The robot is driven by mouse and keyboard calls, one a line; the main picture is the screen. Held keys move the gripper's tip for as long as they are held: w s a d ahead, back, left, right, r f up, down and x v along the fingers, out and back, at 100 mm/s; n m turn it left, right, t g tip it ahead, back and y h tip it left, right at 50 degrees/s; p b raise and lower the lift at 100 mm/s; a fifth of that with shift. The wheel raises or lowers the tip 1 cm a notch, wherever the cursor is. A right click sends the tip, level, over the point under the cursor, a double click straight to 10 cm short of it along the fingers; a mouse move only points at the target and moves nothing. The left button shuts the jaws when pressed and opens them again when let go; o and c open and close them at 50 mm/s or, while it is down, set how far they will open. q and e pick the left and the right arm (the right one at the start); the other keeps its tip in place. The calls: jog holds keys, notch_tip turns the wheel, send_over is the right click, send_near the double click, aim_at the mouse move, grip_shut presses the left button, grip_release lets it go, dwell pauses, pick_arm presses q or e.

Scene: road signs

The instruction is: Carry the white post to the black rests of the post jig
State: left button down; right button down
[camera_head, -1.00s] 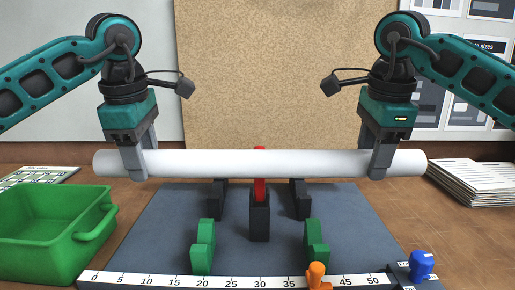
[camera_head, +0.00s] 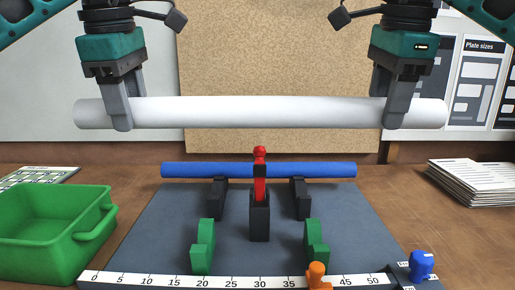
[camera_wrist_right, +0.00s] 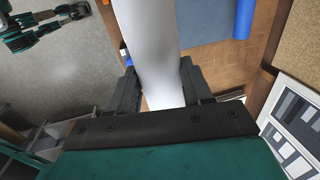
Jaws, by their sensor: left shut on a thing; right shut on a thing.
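The white post (camera_head: 258,112) is held level in the air, above and nearer than the jig. My left gripper (camera_head: 121,108) is shut on it near its left end. My right gripper (camera_head: 397,106) is shut on it near its right end. The right wrist view shows the post (camera_wrist_right: 148,40) between the right fingers (camera_wrist_right: 160,88). The post jig (camera_head: 165,240) is a grey board with two black rests (camera_head: 218,200) (camera_head: 300,199) standing toward its back. A black block with a red clamp (camera_head: 260,185) stands between the rests.
A blue bar (camera_head: 210,170) lies level behind the rests. Two green supports (camera_head: 203,246) (camera_head: 316,243) stand at the front, by a ruler (camera_head: 230,281) with an orange stop (camera_head: 317,275). A blue knob (camera_head: 421,265) is front right. A green bin (camera_head: 50,228) stands left, papers (camera_head: 475,184) right.

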pick_arm(q)
jog(key=shift+f, duration=0.1)
pick_arm(e)
jog(key=shift+f, duration=0.1)
